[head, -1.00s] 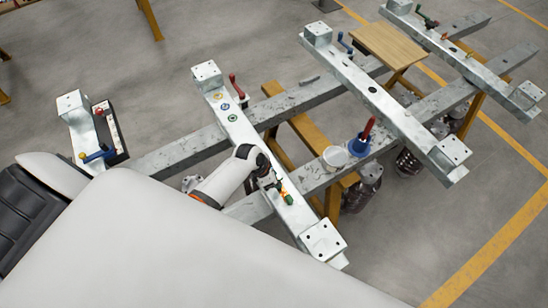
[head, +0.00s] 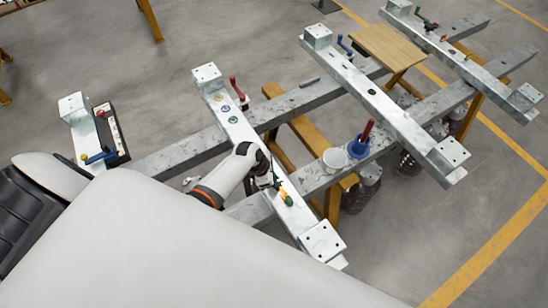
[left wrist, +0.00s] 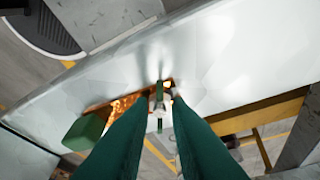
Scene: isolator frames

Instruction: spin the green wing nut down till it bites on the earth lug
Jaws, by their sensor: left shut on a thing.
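The green wing nut (left wrist: 159,91) shows edge-on in the left wrist view, between the tips of my two dark green fingers. My left gripper (left wrist: 158,118) is shut on it. A bright metal stud shows between the fingertips. The copper-coloured earth lug (left wrist: 122,104) lies just behind, partly hidden by the fingers, with a green block-like part (left wrist: 84,132) at its left end. In the head view my left gripper (head: 277,184) reaches down to the galvanised beam, beside the orange and green lug (head: 286,196). Whether the nut touches the lug cannot be seen. My right gripper is not in view.
Coloured rings (head: 226,109) and a red-handled tool (head: 237,88) are farther up the same beam (head: 240,132). A white cup (head: 335,159) and a blue pot (head: 359,147) with a red handle stand to the right. A wooden board (head: 388,45) lies at the back.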

